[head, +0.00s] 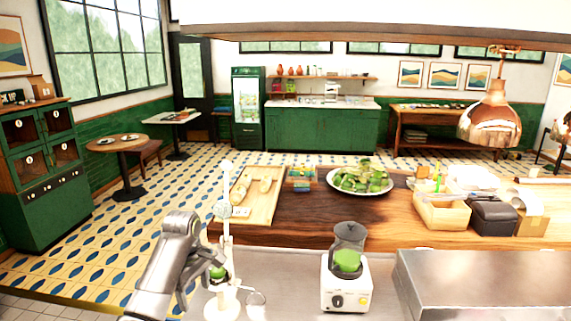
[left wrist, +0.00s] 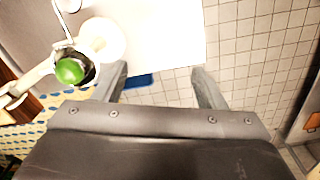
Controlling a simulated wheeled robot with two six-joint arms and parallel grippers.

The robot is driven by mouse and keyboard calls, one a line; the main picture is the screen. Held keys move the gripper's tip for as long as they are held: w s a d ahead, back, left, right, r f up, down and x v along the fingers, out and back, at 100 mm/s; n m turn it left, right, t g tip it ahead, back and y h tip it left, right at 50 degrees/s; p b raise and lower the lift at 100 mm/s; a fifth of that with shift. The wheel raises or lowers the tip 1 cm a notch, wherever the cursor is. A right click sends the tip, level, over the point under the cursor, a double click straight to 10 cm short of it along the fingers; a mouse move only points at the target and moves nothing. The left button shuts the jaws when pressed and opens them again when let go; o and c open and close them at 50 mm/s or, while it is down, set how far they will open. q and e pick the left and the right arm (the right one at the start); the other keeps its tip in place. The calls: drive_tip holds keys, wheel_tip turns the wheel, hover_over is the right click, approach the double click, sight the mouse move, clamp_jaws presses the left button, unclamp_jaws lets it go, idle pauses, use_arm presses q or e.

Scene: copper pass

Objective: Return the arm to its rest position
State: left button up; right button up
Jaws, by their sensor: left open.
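My left gripper (head: 207,260) is at the lower left of the head view, behind and beside a white upright press (head: 222,303). In the left wrist view the two fingers (left wrist: 160,72) are spread apart with nothing between them. A green round item (left wrist: 69,71) sits in the press's cup, to the left of the fingers and apart from them. It also shows in the head view (head: 217,272), partly covered by the gripper. My right gripper is not in view.
A white blender (head: 346,290) with green contents stands right of the press. Behind are a cutting board (head: 264,208), a plate of green pieces (head: 334,180) and a wooden bin (head: 440,215). A steel box (head: 480,280) fills the front right. Tiled floor lies open on the left.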

use_arm(q)
drive_tip(key=s+a+f+m+t, duration=0.1)
drive_tip(key=s+a+f+m, duration=0.2)
drive_tip(key=s+f, duration=0.6)
drive_tip(key=s+a+f+m+t, duration=0.15)
drive_tip(key=s+f+m, duration=0.25)
drive_tip(key=s+f, duration=0.55)
drive_tip(key=s+a+r+m+y, duration=0.1)
drive_tip(key=s+a+r+m, duration=0.15)
drive_tip(key=s, duration=0.95)
drive_tip(key=s+a+r+m+y, duration=0.1)
drive_tip(key=s+r+m, duration=0.25)
drive_tip(key=s, duration=0.85)
wheel_tip(320, 180, down, 34)
drive_tip(key=a+b, duration=0.2)
drive_tip(key=b, duration=0.6)
drive_tip(key=s+d+f+g+b, duration=0.1)
drive_tip(key=s+f+b, duration=0.2)
drive_tip(key=s+f, duration=0.4)
drive_tip(key=s+f+h+b, duration=0.1)
drive_tip(key=s+f+b, duration=0.2)
drive_tip(key=s+f, duration=0.5)
wheel_tip(320, 180, down, 6)
drive_tip(key=shift+s+d+r+g, duration=0.1)
drive_tip(key=shift+s+d+g, duration=0.1)
drive_tip(key=shift+d+g, duration=0.2)
